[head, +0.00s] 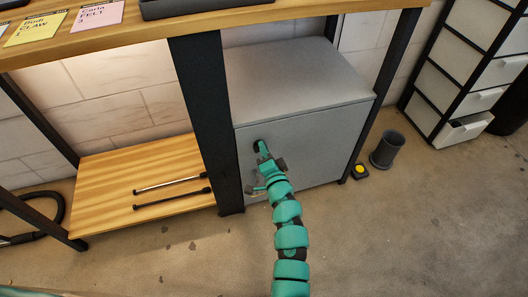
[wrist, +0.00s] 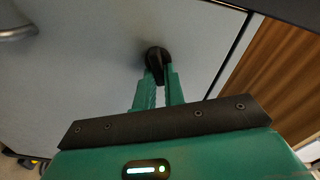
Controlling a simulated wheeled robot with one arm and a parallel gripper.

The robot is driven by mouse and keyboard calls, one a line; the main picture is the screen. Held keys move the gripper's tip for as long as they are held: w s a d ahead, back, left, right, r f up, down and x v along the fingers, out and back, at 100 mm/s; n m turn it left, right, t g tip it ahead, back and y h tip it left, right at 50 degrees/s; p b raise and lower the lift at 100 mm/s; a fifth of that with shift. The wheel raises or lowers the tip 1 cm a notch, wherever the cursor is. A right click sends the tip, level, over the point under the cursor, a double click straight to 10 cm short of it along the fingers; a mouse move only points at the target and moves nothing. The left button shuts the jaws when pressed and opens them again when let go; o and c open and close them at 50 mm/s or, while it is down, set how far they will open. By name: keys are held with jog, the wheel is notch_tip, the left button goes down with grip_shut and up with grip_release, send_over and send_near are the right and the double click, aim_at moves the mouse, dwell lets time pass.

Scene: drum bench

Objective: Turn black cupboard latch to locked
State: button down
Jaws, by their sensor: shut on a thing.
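The grey cupboard (head: 295,95) stands under the bench. Its black latch (wrist: 156,62) is a round knob with a bar on the door, seen in the wrist view between my fingertips. In the head view the latch (head: 257,143) is partly hidden by my gripper (head: 262,150). My gripper also shows in the wrist view (wrist: 160,78), with its green fingers shut on the latch's bar. In the wrist view the bar points roughly down toward my gripper. The cupboard door is closed.
A metal handle (wrist: 14,33) is on the door at the left of the wrist view. A dark leg (head: 205,120) of the bench stands left of the cupboard. A grey bin (head: 386,149) and a yellow-topped black box (head: 359,171) are on the floor to the right.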

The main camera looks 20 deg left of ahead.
jog(key=m, duration=0.5)
jog(key=shift+w+d+f+b, duration=0.1)
jog(key=shift+d+f+b, duration=0.1)
jog(key=shift+b, duration=0.1)
jog(key=shift+a+m, duration=0.1)
jog(key=shift+m, duration=0.2)
jog(key=c, duration=1.5)
grip_release()
jog(key=p+v, duration=0.2)
jog(key=v, duration=1)
jog(key=shift+f, duration=0.1)
